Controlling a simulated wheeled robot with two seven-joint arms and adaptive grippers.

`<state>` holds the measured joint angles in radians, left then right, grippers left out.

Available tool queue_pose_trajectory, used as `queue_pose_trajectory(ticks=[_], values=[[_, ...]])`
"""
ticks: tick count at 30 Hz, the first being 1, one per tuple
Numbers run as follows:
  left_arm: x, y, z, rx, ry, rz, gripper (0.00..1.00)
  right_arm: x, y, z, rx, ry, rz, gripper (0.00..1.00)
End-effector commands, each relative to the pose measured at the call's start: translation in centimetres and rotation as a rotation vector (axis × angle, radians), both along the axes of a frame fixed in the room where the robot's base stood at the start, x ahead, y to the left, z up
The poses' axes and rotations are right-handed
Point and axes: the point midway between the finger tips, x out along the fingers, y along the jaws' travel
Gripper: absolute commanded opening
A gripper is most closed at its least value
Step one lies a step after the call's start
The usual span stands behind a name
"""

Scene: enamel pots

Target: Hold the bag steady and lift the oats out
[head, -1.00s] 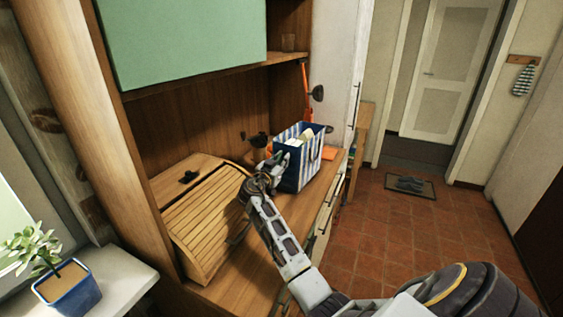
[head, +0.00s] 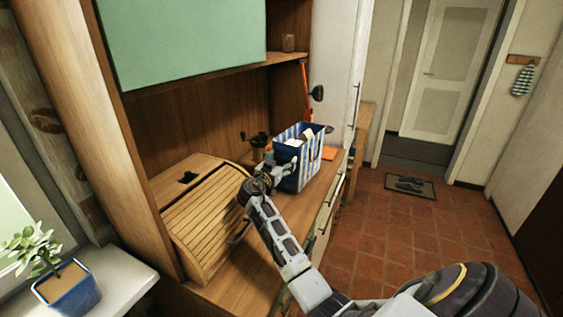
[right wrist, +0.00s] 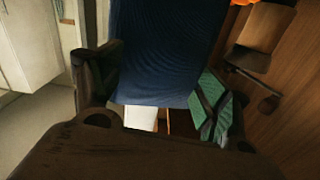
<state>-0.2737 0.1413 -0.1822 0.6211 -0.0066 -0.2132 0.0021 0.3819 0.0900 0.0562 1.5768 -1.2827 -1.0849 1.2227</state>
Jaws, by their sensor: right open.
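The blue and white striped bag (head: 309,165) stands upright on the wooden counter. Pale items (head: 296,142) show in its open top; I cannot tell which is the oats. My right gripper (head: 281,174) is open, low beside the bag's near left side. In the right wrist view the bag's dark blue side (right wrist: 165,50) fills the space between and beyond the fingers of the right gripper (right wrist: 160,100). Whether the fingers touch the bag is unclear. My left gripper is not in view.
A wooden roll-top bread box (head: 205,215) stands left of my right arm. A dark object with a handle (head: 258,140) is behind the gripper. An orange item (head: 329,153) lies right of the bag.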

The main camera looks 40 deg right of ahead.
Motion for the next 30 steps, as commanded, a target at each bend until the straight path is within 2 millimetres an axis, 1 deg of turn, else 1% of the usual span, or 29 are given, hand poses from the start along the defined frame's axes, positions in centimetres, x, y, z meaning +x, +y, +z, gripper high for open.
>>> queue_pose_trajectory(ticks=[1, 2, 12, 16, 23, 30], values=[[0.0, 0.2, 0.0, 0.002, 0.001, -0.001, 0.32, 0.0, 0.0, 0.0, 0.0, 0.0, 0.0, 0.88], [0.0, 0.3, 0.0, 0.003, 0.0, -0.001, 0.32, 0.0, 0.0, 0.0, 0.0, 0.0, 0.0, 0.92], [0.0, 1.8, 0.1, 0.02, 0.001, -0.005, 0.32, 0.0, 0.0, 0.0, 0.0, 0.0, 0.0, 0.92], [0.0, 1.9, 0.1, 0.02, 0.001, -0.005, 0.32, -0.1, 0.2, 0.0, 0.0, 0.0, 0.001, 0.92], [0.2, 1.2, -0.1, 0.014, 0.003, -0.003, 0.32, -0.7, 1.4, -0.2, 0.001, 0.0, 0.001, 0.92], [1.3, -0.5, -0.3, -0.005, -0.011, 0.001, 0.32, -1.9, 3.8, -0.1, 0.001, 0.0, 0.001, 0.92]])
